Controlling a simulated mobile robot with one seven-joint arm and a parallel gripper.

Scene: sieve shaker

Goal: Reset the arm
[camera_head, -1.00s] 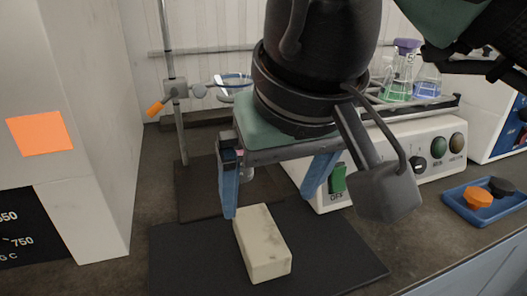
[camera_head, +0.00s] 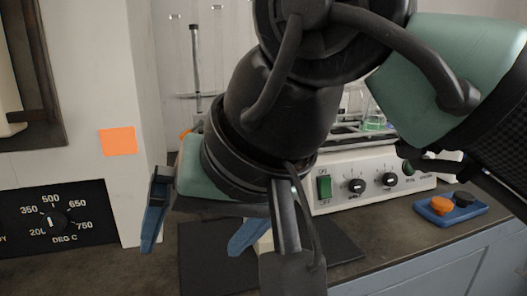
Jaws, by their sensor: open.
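My gripper (camera_head: 192,250) is open and empty, with its two blue fingers spread wide and pointing down. It hangs in the foreground, left of the middle of the view. The left finger is in front of the white cabinet's lower edge. The right finger overlaps the pale block (camera_head: 265,243) in the picture. The block rests on the black mat (camera_head: 205,260) and is mostly hidden by the finger and my wrist. My dark wrist and green arm fill the upper middle and right.
A white furnace (camera_head: 95,80) with a temperature dial (camera_head: 55,222) and orange note (camera_head: 118,141) stands left. The white shaker (camera_head: 335,190) with a green switch and glassware is behind my arm. A blue tray (camera_head: 452,209) with orange and black pieces sits right.

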